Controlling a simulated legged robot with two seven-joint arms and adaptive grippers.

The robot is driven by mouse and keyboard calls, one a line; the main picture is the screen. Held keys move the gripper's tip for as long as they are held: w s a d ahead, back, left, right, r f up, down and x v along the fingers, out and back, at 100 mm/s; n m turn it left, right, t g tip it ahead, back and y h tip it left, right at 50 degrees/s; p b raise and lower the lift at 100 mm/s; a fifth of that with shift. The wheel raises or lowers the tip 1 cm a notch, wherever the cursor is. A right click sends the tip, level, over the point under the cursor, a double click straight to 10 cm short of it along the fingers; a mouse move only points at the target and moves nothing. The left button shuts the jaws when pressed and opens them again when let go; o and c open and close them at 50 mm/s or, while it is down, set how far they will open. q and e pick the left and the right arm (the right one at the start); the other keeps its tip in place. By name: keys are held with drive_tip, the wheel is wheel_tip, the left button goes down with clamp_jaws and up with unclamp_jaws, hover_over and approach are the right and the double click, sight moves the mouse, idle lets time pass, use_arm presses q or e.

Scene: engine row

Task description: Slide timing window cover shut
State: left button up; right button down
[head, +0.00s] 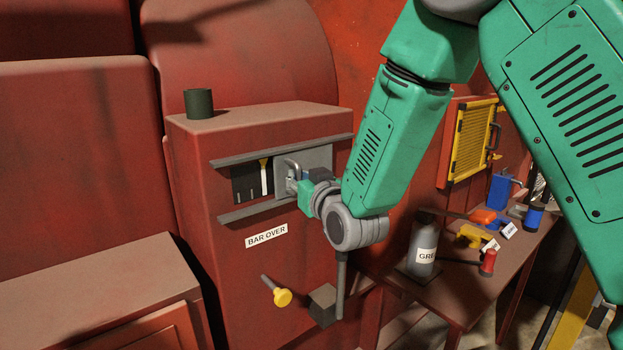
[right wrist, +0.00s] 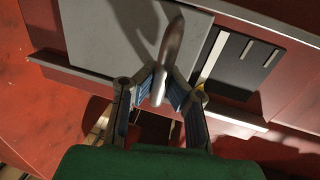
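The timing window cover (head: 316,157) is a grey plate between two rails on the front of a red housing. It stands at the right of the opening, and the dark window (head: 245,187) with a pale pointer and tick marks shows to its left. The cover's bar handle (head: 292,169) stands out from the plate. My right gripper (head: 297,186) is at this handle. In the right wrist view, its fingers (right wrist: 164,80) are closed in on both sides of the silver handle (right wrist: 172,45). The cover (right wrist: 105,35) and part of the window (right wrist: 245,65) show behind. My left gripper is not in view.
The upper rail (head: 285,149) and lower rail (head: 255,208) bound the cover. A dark cup (head: 199,103) sits on the housing. A bench (head: 455,287) with a grey bottle (head: 422,245) and tools stands right.

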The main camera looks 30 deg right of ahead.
drive_tip(key=a, duration=0.9)
drive_tip(key=shift+s+a+r, duration=0.1)
drive_tip(key=shift+s+a, duration=0.2)
drive_tip(key=shift+a, duration=0.2)
drive_tip(key=shift+s+a+f, duration=0.15)
drive_tip(key=shift+a+f, duration=0.25)
drive_tip(key=shift+a, duration=0.15)
drive_tip(key=c, duration=1.7)
unclamp_jaws()
drive_tip(key=shift+a, duration=0.2)
drive_tip(key=shift+o, duration=0.7)
drive_tip(key=shift+s+d+r, duration=0.1)
drive_tip(key=shift+r, duration=0.1)
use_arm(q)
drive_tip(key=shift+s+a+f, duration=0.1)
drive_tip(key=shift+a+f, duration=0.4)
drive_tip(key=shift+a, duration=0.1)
use_arm(e)
drive_tip(key=s, duration=0.7)
drive_tip(key=shift+s+a, duration=0.15)
drive_tip(key=shift+a, duration=0.1)
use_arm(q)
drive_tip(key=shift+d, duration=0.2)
use_arm(e)
drive_tip(key=shift+d+f, duration=0.1)
drive_tip(key=shift+d, duration=0.15)
